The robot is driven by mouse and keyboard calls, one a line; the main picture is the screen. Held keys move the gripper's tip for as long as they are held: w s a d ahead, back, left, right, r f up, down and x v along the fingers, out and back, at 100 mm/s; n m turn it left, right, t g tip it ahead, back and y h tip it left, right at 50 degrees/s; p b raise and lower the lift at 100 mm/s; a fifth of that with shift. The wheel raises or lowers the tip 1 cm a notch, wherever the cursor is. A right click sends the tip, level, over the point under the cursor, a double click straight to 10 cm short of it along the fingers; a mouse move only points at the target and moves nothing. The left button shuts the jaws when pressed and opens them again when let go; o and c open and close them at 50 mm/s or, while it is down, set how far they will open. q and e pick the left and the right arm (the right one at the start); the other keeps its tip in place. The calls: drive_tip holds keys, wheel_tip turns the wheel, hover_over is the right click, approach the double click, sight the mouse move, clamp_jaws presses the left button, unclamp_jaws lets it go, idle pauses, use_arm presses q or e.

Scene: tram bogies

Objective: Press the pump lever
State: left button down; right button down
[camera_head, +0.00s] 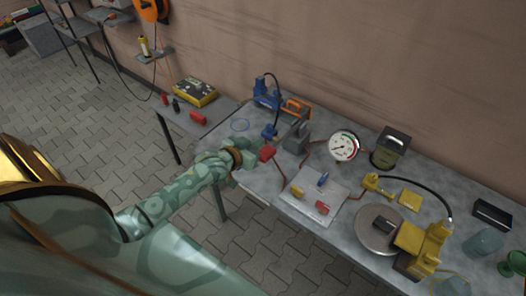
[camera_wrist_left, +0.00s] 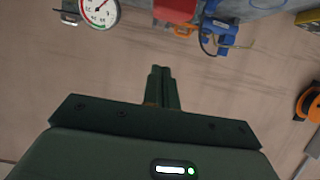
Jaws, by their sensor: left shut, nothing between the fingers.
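My left gripper (camera_head: 256,150) reaches over the left part of the workbench (camera_head: 225,140). Its fingers (camera_wrist_left: 160,72) are shut together with nothing between them. A red block (camera_head: 267,153) is right by the fingertips in the head view. In the wrist view a red piece (camera_wrist_left: 175,10) lies beyond the fingertips, with a gap in the picture. A blue pump-like unit (camera_head: 266,93) with a black hose stands at the back of the bench; blue parts also show in the wrist view (camera_wrist_left: 216,34). I cannot tell for sure which part is the pump lever. My right gripper is out of view.
A round gauge (camera_head: 343,146) and a grey block (camera_head: 297,138) stand to the right of my gripper. Further right are a light tray (camera_head: 318,190) with small coloured parts and a yellow pump unit (camera_head: 425,240). A black-and-yellow box (camera_head: 195,94) lies on the left table.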

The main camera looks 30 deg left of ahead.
sight(263, 154)
use_arm(q)
drive_tip(key=b+x, duration=0.1)
drive_tip(key=x, duration=0.3)
drive_tip(key=shift+f, duration=0.1)
wheel_tip(263, 154, down, 3)
drive_tip(key=shift+r+b, duration=0.25)
drive_tip(key=shift+b, duration=0.1)
drive_tip(key=shift+s+f, duration=0.2)
drive_tip(key=shift+f, duration=0.5)
